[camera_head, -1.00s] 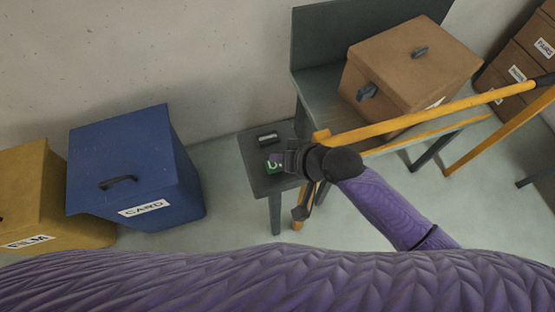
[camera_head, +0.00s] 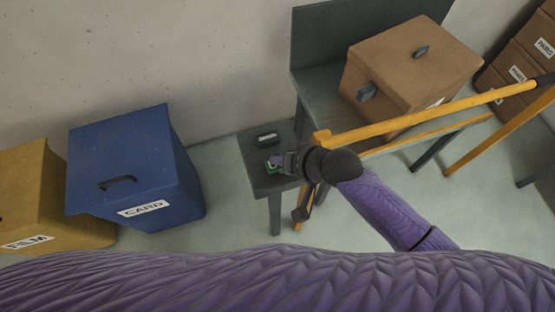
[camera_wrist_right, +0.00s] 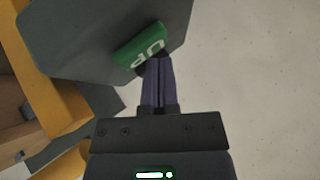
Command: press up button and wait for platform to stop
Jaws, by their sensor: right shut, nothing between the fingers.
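The green UP button (camera_wrist_right: 142,45) sits on a small dark stand (camera_wrist_right: 70,30) in the right wrist view. It also shows on the stand's top in the head view (camera_head: 270,168), partly covered by my right gripper. My right gripper (camera_head: 277,162) is shut and empty, its fingertips at the button's edge; the fingers also show in the right wrist view (camera_wrist_right: 156,62). I cannot tell whether the button is pushed in. A dark block (camera_head: 267,139) lies behind the button on the stand. My left gripper is out of view.
A blue CARD bin (camera_head: 135,165) and a yellow FILM bin (camera_head: 40,190) stand at left. Brown boxes (camera_head: 515,70) stack far right.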

